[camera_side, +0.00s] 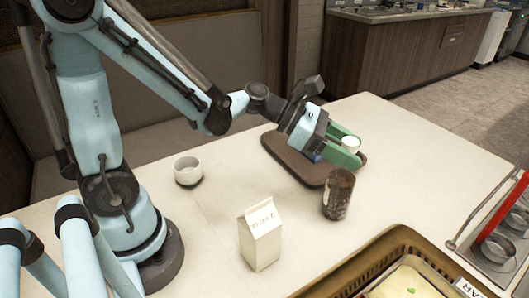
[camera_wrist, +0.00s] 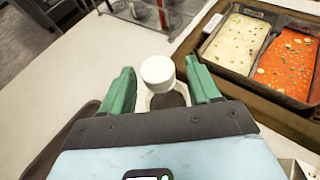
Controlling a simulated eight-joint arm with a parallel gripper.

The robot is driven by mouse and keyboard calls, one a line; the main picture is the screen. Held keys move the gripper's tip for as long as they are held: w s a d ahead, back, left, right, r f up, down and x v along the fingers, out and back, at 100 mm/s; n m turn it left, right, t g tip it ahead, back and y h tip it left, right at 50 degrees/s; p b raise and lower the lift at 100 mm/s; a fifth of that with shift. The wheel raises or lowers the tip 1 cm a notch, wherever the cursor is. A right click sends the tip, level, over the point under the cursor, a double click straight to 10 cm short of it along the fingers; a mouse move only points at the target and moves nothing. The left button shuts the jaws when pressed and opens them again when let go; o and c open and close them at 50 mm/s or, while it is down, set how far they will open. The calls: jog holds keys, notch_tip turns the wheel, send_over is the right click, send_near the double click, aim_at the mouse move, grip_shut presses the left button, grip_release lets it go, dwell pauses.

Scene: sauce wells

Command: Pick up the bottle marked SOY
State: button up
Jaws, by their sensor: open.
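A small container with a round white cap (camera_side: 350,143) stands at the right part of the brown tray, between the green fingers of my gripper (camera_side: 346,147). In the wrist view, its white cap (camera_wrist: 157,70) shows between the tips of my gripper (camera_wrist: 163,84), with a gap on each side. My gripper is open, tilted down toward the tray. Most of the container's body is hidden by the fingers and hand. No SOY marking is readable in either view, so I cannot tell whether this is the SOY bottle.
The brown tray (camera_side: 280,150) lies under my gripper. A dark speckled jar (camera_side: 338,196) stands just in front. A white carton (camera_side: 260,238) and white cup (camera_side: 187,171) stand nearer. A brown crate (camera_side: 397,238) holds food pans; a metal rack (camera_side: 492,262) is at right.

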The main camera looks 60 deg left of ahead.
jog(key=shift+x, duration=1.25)
grip_shut()
jog(key=shift+r, duration=0.1)
